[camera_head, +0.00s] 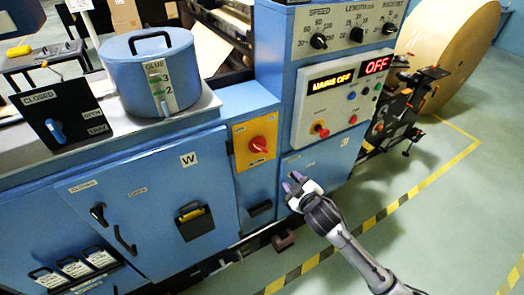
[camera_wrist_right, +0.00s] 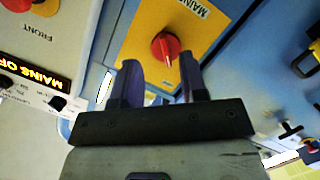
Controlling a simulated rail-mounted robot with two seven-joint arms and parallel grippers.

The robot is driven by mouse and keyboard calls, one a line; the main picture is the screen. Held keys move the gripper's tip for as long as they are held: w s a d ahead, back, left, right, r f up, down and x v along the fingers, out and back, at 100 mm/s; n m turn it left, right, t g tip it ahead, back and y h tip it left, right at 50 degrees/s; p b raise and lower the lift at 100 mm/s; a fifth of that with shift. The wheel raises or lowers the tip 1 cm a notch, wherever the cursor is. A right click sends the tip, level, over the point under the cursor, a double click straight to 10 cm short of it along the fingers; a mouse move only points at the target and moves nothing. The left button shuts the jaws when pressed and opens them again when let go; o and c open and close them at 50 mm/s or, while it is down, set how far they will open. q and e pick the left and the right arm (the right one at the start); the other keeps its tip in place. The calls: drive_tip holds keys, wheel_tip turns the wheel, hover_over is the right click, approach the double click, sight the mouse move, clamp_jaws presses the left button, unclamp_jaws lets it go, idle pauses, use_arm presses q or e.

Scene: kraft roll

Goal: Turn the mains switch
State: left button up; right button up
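The mains switch (camera_head: 258,145) is a red rotary knob on a yellow-orange plate (camera_head: 241,134) on the blue machine's front. In the right wrist view the red knob (camera_wrist_right: 165,47) shows just beyond the fingertips, on the yellow plate labelled MAINS. My right gripper (camera_head: 294,182) is below and to the right of the switch in the head view, apart from it. Its two purple-grey fingers (camera_wrist_right: 160,62) are spread with nothing between them. The display (camera_head: 331,81) reads MAINS OFF, and a red display (camera_head: 377,65) reads OFF. My left gripper does not show.
The control panel (camera_head: 340,95) with knobs and buttons is above my right gripper. A blue glue pot (camera_head: 140,75) and a black lever plate (camera_head: 62,115) stand to the left. Cabinet doors (camera_head: 145,185) have protruding handles.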

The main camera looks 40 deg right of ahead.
sight(262, 150)
drive_tip(key=w+r+t, duration=0.1)
drive_tip(key=w, duration=0.3)
drive_tip(key=w+r+n+t+y+b, duration=0.1)
drive_tip(key=w, duration=0.3)
drive_tip(key=w+a+r+n, duration=0.1)
drive_tip(key=w, duration=0.3)
drive_tip(key=shift+w+t+y, duration=0.3)
drive_tip(key=shift+w+t, duration=0.05)
drive_tip(key=shift+t, duration=0.05)
drive_tip(key=shift+w+b, duration=0.3)
drive_tip(key=shift+w, duration=0.5)
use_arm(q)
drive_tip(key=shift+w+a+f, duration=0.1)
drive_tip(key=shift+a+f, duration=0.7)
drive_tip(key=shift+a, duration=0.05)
use_arm(e)
drive_tip(key=shift+w, duration=0.1)
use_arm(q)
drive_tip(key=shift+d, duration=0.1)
use_arm(e)
clamp_jaws()
